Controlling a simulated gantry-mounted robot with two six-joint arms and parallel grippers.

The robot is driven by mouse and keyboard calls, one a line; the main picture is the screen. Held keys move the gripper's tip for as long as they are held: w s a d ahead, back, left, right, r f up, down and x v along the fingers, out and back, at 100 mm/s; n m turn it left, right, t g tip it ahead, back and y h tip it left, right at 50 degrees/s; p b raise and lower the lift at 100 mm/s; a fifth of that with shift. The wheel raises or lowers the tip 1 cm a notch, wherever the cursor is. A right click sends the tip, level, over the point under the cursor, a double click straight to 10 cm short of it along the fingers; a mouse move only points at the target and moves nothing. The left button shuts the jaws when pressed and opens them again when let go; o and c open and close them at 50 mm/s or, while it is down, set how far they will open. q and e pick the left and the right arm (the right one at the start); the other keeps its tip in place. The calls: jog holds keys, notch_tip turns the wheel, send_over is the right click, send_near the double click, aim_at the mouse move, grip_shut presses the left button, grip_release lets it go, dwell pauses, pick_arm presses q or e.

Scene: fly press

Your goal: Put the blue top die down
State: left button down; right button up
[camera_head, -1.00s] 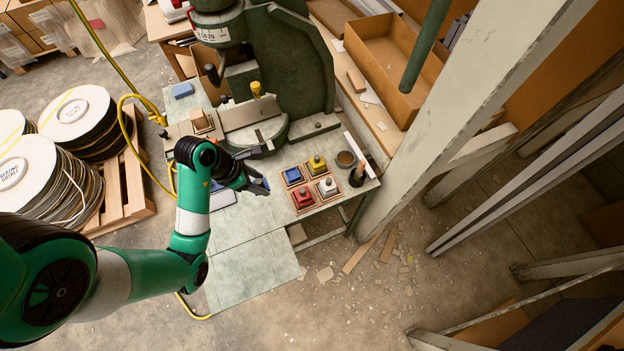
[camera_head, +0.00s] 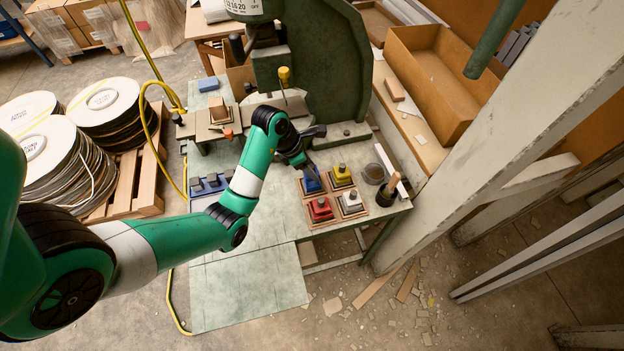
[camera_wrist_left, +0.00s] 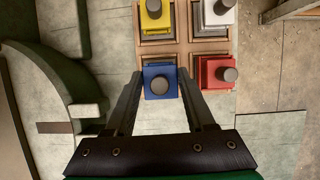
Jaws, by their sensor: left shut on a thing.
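The blue top die (camera_head: 313,186) has a round grey knob on top and is at the back left place of the wooden rack (camera_head: 325,222). My left gripper (camera_head: 308,170) comes down over it. In the left wrist view, the fingers stand on either side of the blue die (camera_wrist_left: 160,80) and are shut on it. I cannot tell whether its underside touches the rack. A yellow die (camera_head: 342,175), a red die (camera_head: 320,209) and a white die (camera_head: 351,203) sit in the other places. My right gripper is not in view.
The green fly press (camera_head: 325,70) stands behind the rack. A round dish (camera_head: 373,173) and a dark pot with a wooden-handled tool (camera_head: 387,194) are to the right. A blue tray (camera_head: 209,184) lies left. The bench's front (camera_head: 250,280) is clear.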

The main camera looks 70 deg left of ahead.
pick_arm(q)
jog(key=f, duration=0.1)
jog(key=f+b, duration=0.1)
jog(key=f, duration=0.1)
jog(key=shift+w+a+f+b, duration=0.1)
jog(key=shift+w+f+b, duration=0.15)
jog(key=shift+f+b, duration=0.1)
jog(key=shift+r, duration=0.1)
jog(key=shift+f, duration=0.2)
jog(key=shift+c, duration=1.2)
grip_release()
